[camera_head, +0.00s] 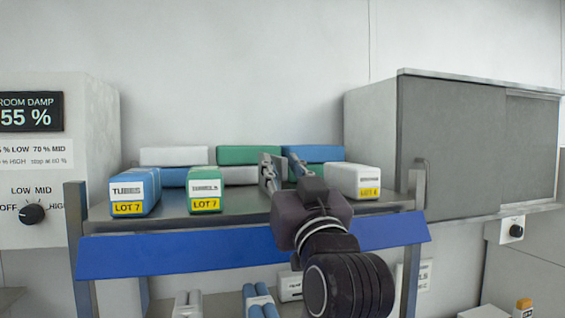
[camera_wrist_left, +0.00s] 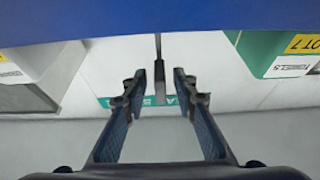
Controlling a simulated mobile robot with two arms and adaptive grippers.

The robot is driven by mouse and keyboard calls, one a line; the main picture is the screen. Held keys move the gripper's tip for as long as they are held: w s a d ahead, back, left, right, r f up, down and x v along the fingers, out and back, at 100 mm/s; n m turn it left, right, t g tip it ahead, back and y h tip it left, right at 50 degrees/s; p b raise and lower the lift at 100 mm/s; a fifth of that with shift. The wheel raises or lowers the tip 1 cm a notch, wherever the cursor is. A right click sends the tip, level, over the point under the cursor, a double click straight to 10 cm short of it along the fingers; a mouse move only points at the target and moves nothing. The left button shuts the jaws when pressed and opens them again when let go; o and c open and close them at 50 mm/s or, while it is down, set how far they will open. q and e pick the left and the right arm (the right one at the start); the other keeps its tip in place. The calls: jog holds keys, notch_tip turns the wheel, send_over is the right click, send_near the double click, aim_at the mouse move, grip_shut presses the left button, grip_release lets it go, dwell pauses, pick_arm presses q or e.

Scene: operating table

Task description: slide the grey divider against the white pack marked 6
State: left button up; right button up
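The white pack (camera_head: 352,181) stands at the right of the upper shelf; its yellow label is small, and I cannot read the number surely. My left gripper (camera_head: 284,170) is in front of the shelf's middle, left of that pack. In the left wrist view its two fingers (camera_wrist_left: 158,90) are apart, with a thin grey upright strip (camera_wrist_left: 158,70), which looks like the divider, between them. Gaps show on both sides of the strip. In the head view the divider is hard to tell from the fingers. My right gripper is not in view.
A blue pack (camera_head: 135,190) and a green pack (camera_head: 205,188), both marked LOT 7, stand at the left front. More packs (camera_head: 175,156) line the back. A blue strip (camera_head: 180,253) runs along the shelf front. The shelf is bare between the green pack and my gripper.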

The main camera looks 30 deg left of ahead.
pick_arm(q)
jog(key=shift+c, duration=0.7)
jog(key=c, duration=0.5)
grip_shut()
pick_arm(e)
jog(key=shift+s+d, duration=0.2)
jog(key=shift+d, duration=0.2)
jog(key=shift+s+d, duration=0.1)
